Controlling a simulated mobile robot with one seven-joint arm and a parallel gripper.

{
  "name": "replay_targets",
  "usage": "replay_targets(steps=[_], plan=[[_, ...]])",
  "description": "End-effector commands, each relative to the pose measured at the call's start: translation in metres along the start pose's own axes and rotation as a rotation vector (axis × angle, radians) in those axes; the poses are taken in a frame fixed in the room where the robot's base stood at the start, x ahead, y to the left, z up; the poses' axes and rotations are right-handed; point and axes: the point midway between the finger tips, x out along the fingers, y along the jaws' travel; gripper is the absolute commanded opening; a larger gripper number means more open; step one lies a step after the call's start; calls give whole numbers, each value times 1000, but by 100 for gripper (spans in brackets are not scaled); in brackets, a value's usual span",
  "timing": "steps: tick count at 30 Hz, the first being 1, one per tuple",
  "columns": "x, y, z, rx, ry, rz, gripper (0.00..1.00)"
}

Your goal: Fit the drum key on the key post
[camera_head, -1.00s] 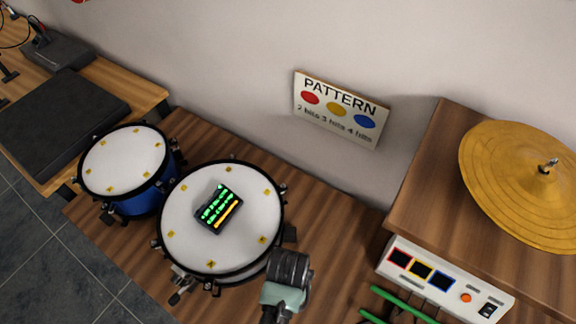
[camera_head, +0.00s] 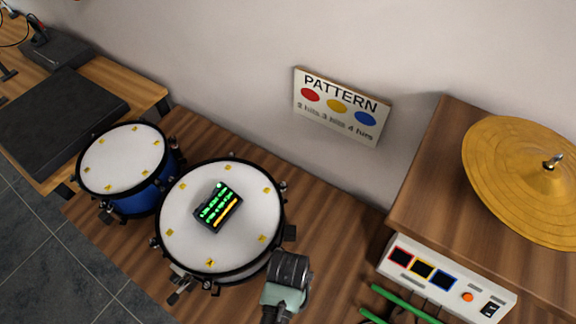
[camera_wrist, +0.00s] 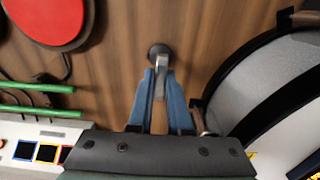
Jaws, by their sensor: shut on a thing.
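In the wrist view my gripper (camera_wrist: 164,88) has its blue fingers shut on a grey metal piece, which looks like the drum key (camera_wrist: 162,68). The key sticks out past the fingertips. Its far end overlaps a dark round disc (camera_wrist: 155,49) on the wooden top, which looks like the base of the key post. I cannot tell whether the key touches the post, sits on it or is above it. The post itself is hidden. In the head view the end of my arm is at the bottom middle, and the fingers and key are hidden.
The large drum (camera_head: 255,210) stands close beside my gripper, with a small lit device (camera_head: 218,208) on its head. Green sticks (camera_head: 395,303) and a white control box (camera_head: 440,275) lie on the other side. A red pad (camera_wrist: 45,15) is near. A cymbal (camera_head: 525,180) stands right.

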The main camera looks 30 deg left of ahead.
Motion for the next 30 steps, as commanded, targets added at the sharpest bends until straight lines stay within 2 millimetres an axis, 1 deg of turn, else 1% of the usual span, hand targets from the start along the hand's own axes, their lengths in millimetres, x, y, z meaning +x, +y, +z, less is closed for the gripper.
replay_targets(steps=[12,30], plan=[[8,0,0,0,0,0,0],[4,0,0,0,0,0,0]])
